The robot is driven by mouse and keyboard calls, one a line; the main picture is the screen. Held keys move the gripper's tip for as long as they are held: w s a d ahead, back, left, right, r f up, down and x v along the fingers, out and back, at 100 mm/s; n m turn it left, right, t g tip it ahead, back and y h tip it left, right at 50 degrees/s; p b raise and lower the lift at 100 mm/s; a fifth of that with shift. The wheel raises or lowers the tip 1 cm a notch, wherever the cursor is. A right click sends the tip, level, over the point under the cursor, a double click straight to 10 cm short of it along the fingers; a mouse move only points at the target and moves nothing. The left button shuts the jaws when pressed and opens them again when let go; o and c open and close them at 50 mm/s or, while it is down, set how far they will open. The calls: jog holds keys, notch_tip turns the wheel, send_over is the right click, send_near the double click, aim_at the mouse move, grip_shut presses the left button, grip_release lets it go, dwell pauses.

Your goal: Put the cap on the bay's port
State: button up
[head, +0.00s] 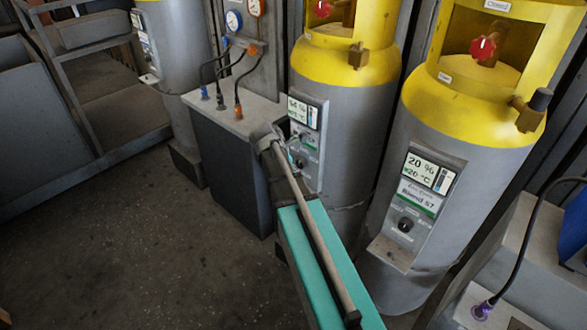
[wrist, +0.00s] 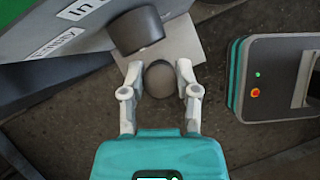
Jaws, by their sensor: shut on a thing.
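In the wrist view my gripper (wrist: 160,74) has its two pale fingers shut on a dark, rounded piece (wrist: 160,82), which looks like the cap. A dark round stub (wrist: 136,30) stands just beyond the fingertips, above a pale ledge; it may be the port. The held piece looks close to the stub, and I cannot tell whether they touch. In the head view my arm reaches to the lower panel (head: 308,112) of the middle cylinder (head: 340,165). The gripper's fingers and the held piece are not clear there.
The right cylinder (head: 432,125) has its own panel reading 20 %. A dark cabinet (head: 232,165) with several hoses on top stands left of the middle cylinder. A grey bench with a purple connector (head: 482,310) is at lower right. The floor (head: 130,250) at left is clear.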

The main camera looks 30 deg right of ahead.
jog(key=shift+f, duration=0.2)
dwell(0.3)
jog(key=shift+f+b, duration=1.95)
jog(key=shift+b, duration=0.2)
jog(key=shift+d+f+b, duration=0.1)
jog(key=shift+f+b, duration=1.4)
jog(key=o, duration=1)
